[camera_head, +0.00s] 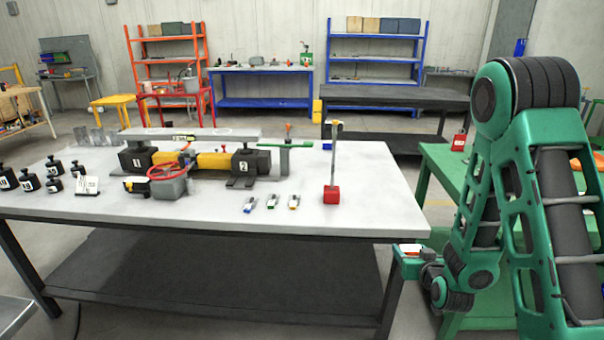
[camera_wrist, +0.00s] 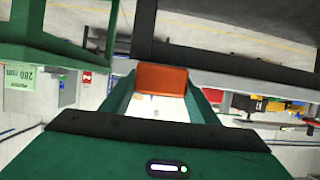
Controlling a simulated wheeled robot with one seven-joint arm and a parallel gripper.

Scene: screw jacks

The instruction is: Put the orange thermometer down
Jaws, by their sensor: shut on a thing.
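My gripper (camera_head: 408,254) is at the right end of the white table, beside its right front corner. It is shut on the orange thermometer, whose small orange and white part (camera_head: 412,249) shows between the jaws. In the wrist view the orange body of the thermometer (camera_wrist: 161,78) sits between the two green fingers (camera_wrist: 162,100), with a pale part below it. Most of the thermometer is hidden by the jaws in the head view. I cannot tell from these views whether it touches anything below.
The white table (camera_head: 340,215) holds a red-based stand (camera_head: 332,194), three small markers (camera_head: 271,202), a yellow-black jack (camera_head: 215,162) and several black weights (camera_head: 30,180) at left. A green table (camera_head: 437,165) stands to the right, behind my arm. The white table's front right is clear.

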